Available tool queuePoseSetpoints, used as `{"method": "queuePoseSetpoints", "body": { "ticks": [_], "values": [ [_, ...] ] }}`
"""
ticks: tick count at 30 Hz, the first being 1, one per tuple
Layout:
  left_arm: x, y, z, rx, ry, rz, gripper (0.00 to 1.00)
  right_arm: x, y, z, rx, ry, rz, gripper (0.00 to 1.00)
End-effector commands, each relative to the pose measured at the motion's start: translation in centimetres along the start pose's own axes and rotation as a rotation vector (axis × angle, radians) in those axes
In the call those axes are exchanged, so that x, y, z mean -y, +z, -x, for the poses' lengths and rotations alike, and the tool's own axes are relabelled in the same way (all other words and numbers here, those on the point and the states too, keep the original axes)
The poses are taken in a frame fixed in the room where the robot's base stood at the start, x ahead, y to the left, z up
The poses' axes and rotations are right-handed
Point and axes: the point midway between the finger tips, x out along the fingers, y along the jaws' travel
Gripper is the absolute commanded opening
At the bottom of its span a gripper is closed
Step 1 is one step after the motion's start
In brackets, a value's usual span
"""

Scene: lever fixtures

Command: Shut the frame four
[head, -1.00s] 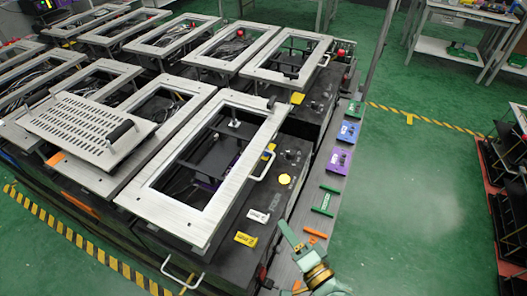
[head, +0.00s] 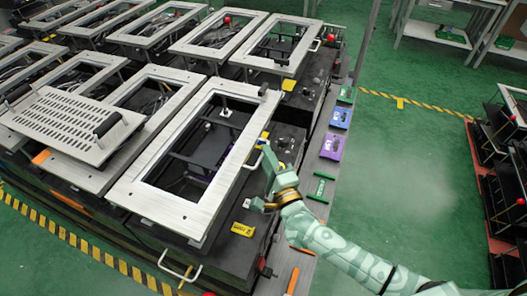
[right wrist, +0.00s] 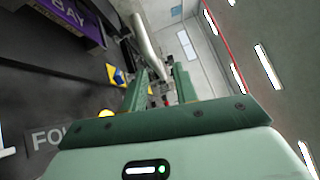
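The frame in front of me, taken as frame four, is a silver rectangular frame (head: 128,192) with an open window, standing raised above its black box. A pale handle (head: 253,160) sticks out from its right side. My right gripper (head: 265,152) is at that handle. In the right wrist view my right gripper (right wrist: 160,85) has its two green fingers apart, with the pale handle bar (right wrist: 146,40) running between or just beyond them; contact cannot be told. A label starting "FO" (right wrist: 48,137) shows on the box, partly hidden. My left gripper is out of view.
Similar frames stand behind and left, one with a slotted plate (head: 75,120). A yellow tag (head: 243,229) and a lower handle (head: 180,268) are on the near side of the box. Coloured blocks, including a purple one (head: 332,147), line the right ledge.

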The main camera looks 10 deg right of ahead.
Motion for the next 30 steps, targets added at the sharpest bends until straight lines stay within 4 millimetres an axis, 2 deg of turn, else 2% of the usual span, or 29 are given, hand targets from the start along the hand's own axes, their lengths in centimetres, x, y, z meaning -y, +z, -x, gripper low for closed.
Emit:
{"method": "queuePoseSetpoints", "body": {
  "ticks": [3,6,15,17,18,19,25,30],
  "values": [
    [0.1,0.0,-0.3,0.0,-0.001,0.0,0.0,-0.1,0.0,-1.6,0.0,0.0,0.001,0.29],
    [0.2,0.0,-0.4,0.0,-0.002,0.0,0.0,-0.1,0.0,-2.3,0.0,0.0,0.001,0.29],
    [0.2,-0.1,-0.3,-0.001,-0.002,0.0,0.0,0.0,0.0,-2.6,0.0,0.001,0.002,0.29],
    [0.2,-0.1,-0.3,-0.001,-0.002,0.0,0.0,0.0,0.0,-2.5,0.0,0.001,0.002,0.15],
    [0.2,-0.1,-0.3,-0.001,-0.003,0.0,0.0,0.0,0.0,-2.5,0.0,0.001,0.002,0.04],
    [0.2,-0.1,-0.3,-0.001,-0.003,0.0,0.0,0.0,0.0,-2.5,0.0,0.001,0.002,0.0],
    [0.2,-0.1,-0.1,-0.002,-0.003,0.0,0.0,0.2,0.0,-2.6,0.001,0.001,0.002,0.0],
    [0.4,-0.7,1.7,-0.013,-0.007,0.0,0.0,2.2,0.4,-2.9,0.001,-0.003,0.003,0.0]
  ]
}}
